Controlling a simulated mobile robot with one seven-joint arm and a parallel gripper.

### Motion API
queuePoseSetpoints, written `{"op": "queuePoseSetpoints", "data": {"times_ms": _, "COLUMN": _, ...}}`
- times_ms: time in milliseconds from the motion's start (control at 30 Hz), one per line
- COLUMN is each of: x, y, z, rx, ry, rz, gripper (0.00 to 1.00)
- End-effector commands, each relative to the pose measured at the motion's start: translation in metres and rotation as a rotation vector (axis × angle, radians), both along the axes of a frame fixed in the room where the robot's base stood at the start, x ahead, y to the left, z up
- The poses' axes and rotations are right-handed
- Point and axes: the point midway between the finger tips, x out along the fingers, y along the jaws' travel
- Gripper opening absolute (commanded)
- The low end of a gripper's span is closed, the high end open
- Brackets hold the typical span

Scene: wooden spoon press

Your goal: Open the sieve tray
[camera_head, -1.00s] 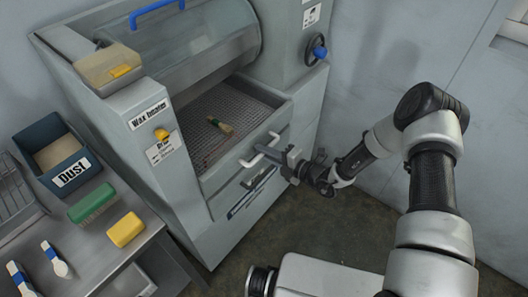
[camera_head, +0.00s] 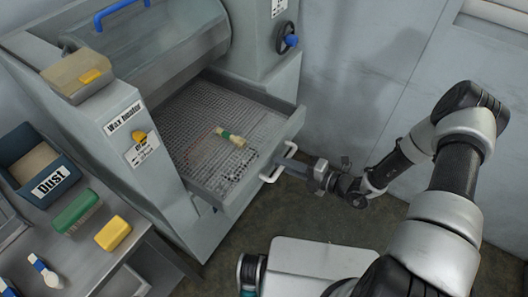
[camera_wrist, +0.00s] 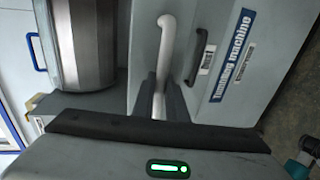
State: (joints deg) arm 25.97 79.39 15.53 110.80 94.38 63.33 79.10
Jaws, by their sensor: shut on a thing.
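The sieve tray (camera_head: 205,185) is a grey drawer with a mesh floor, pulled well out of the machine in the head view. A small spoon-like piece with a green band (camera_head: 231,137) lies on the mesh. The tray's white handle (camera_head: 268,177) is on its front; it also shows in the wrist view as a white bar (camera_wrist: 166,45). My gripper (camera_head: 293,166) is at the tray front, shut on the handle. In the wrist view its dark fingers (camera_wrist: 158,100) close around the bar.
The machine with a drum (camera_head: 150,45) stands behind the tray. Floor (camera_head: 330,222) is open in front of the tray.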

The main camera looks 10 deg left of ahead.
Motion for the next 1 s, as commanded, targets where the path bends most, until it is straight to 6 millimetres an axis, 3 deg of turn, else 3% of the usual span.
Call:
{"op": "queuePoseSetpoints", "data": {"times_ms": 200, "x": -0.019, "y": -0.050, "z": 0.000, "rx": 0.000, "ry": -0.001, "rz": -0.005, "gripper": 0.00}}
{"op": "queuePoseSetpoints", "data": {"times_ms": 400, "x": -0.031, "y": -0.078, "z": 0.000, "rx": -0.001, "ry": -0.002, "rz": -0.004, "gripper": 0.00}}
{"op": "queuePoseSetpoints", "data": {"times_ms": 633, "x": -0.038, "y": -0.094, "z": 0.000, "rx": 0.001, "ry": -0.001, "rz": -0.002, "gripper": 0.00}}
{"op": "queuePoseSetpoints", "data": {"times_ms": 1000, "x": -0.039, "y": -0.097, "z": 0.001, "rx": 0.000, "ry": -0.002, "rz": -0.001, "gripper": 0.00}}
